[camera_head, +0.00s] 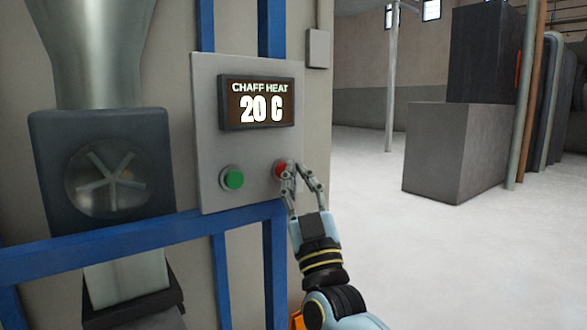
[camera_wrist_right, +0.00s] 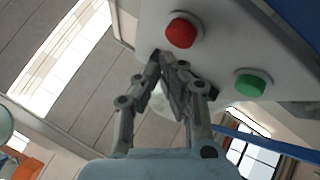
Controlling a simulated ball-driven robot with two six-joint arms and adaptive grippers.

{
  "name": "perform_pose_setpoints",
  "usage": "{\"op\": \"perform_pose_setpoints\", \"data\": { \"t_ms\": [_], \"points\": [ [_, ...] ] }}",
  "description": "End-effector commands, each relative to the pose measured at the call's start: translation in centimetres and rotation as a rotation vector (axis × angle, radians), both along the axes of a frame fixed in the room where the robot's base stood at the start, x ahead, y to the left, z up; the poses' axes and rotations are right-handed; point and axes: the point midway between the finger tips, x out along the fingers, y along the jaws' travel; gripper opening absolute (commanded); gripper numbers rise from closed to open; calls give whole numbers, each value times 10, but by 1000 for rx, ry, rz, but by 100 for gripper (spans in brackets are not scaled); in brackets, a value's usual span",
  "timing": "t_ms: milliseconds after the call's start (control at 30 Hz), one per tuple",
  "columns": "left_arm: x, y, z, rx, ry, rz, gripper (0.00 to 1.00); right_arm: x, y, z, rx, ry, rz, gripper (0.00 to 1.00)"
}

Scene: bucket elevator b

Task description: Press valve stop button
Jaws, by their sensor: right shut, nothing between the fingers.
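A grey control panel (camera_head: 210,120) carries a display reading "CHAFF HEAT 20 C" (camera_head: 257,102). Below the display are a green button (camera_head: 232,178) on the left and a red button (camera_head: 279,169) on the right. My right gripper (camera_head: 292,170) is shut and empty, its fingertips at the red button and partly covering it in the head view. In the right wrist view the gripper tips (camera_wrist_right: 164,58) are just beside the red button (camera_wrist_right: 182,31), and the green button (camera_wrist_right: 250,83) is farther right. Whether the tips touch the panel I cannot tell. My left gripper is not in view.
Blue frame bars (camera_head: 110,240) run below and beside the panel. A metal duct with a round window (camera_head: 104,178) stands at the left. Open floor (camera_head: 460,260) lies to the right, with a large grey block (camera_head: 455,150) farther back.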

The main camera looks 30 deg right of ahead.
Motion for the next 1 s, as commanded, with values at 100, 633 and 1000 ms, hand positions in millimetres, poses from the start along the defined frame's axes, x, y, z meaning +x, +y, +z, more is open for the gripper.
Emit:
{"op": "perform_pose_setpoints", "data": {
  "t_ms": [100, 633, 1000],
  "points": [
    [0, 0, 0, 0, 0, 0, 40, 0, 0, 0, 0, 0, 0, 0],
    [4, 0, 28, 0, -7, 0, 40, -48, -4, 2, -2, 2, -1, 0],
    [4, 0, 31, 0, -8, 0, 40, -60, -4, 0, 0, -1, 0, 0]
  ]
}}
